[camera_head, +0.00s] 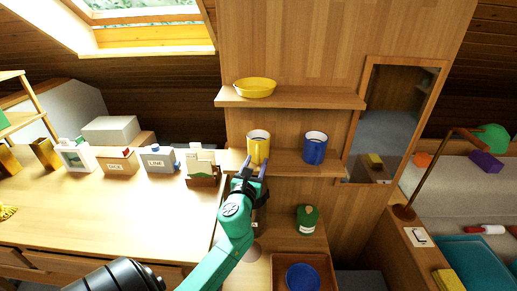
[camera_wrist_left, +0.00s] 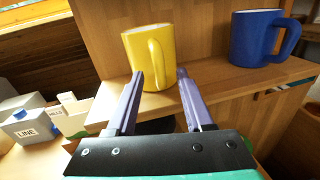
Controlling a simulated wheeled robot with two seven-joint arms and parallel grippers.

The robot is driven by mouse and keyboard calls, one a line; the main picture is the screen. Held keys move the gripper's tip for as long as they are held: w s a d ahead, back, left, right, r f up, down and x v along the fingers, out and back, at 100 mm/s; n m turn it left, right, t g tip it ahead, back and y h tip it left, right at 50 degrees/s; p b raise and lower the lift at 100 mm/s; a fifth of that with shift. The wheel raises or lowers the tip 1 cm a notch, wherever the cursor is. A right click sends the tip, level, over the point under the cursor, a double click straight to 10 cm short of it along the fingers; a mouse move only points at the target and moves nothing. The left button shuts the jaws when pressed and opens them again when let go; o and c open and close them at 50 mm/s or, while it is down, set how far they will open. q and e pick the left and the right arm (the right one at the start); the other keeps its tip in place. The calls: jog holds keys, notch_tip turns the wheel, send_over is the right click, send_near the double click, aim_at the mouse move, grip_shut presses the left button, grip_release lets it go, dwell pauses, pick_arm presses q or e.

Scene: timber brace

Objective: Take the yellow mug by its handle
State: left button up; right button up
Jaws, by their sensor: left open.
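The yellow mug (camera_head: 258,147) stands upright on the lower wooden shelf (camera_head: 291,158). In the left wrist view the yellow mug (camera_wrist_left: 146,56) is just beyond my fingers, its handle (camera_wrist_left: 155,60) facing my gripper. My left gripper (camera_head: 253,168) is open in front of the mug at about shelf height. In the left wrist view its two purple fingers (camera_wrist_left: 159,74) are apart, with the handle seen between their tips. I cannot tell whether the fingers reach around the handle. My right gripper is not in view.
A blue mug (camera_head: 315,147) stands to the right on the same shelf. A yellow bowl (camera_head: 255,87) sits on the shelf above. A green jar (camera_head: 307,219) and a blue plate (camera_head: 302,277) are below. Several labelled boxes (camera_head: 158,159) line the desk at left.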

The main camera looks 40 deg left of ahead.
pick_arm(q)
grip_shut()
dwell(1.3)
